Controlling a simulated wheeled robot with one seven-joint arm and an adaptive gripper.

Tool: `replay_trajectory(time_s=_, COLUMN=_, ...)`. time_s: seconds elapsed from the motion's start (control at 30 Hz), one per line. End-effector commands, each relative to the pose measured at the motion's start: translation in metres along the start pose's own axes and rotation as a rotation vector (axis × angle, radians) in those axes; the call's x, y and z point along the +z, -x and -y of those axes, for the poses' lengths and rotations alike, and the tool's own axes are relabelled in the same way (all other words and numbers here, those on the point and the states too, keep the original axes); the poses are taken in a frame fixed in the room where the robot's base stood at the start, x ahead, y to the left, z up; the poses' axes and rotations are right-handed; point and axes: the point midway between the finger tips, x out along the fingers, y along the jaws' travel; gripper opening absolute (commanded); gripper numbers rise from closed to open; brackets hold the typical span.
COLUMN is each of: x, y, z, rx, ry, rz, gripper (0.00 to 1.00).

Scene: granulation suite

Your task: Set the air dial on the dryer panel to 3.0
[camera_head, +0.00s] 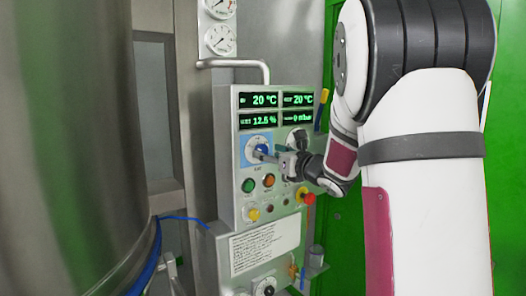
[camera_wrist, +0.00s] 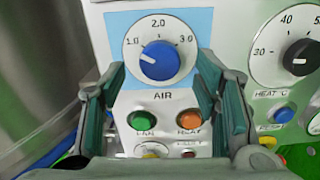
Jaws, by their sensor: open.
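The dryer panel (camera_head: 233,165) stands ahead of my arm in the head view. Its air dial is a blue knob (camera_wrist: 160,62) on a white round scale (camera_wrist: 158,33) marked 1.0, 2.0 and 3.0, with the word AIR below. The knob's white pointer mark faces left, near or just below 1.0. My gripper (camera_wrist: 161,78) is open, with one finger on each side of the dial in the wrist view. The knob shows clear of both fingers there. In the head view my gripper (camera_head: 279,156) is close to the blue knob (camera_head: 261,150); I cannot tell whether it touches.
Below the dial are a green button (camera_wrist: 142,119) and an orange button (camera_wrist: 189,119). To the right is the black heat dial (camera_wrist: 300,57) with a blue button (camera_wrist: 284,113) beneath. A red knob (camera_head: 308,198) juts out low right. A metal vessel (camera_head: 70,150) stands left.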

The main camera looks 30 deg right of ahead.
Motion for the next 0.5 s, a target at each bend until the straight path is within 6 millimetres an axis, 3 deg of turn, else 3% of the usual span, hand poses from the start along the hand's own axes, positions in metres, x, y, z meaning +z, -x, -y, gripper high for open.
replay_trajectory(time_s=0.2, x=0.000, y=-0.028, z=0.000, rx=0.000, ry=-0.001, rz=0.000, gripper=0.56)
replay_trajectory(time_s=0.5, x=0.000, y=-0.037, z=0.000, rx=-0.001, ry=-0.001, rz=0.001, gripper=0.56)
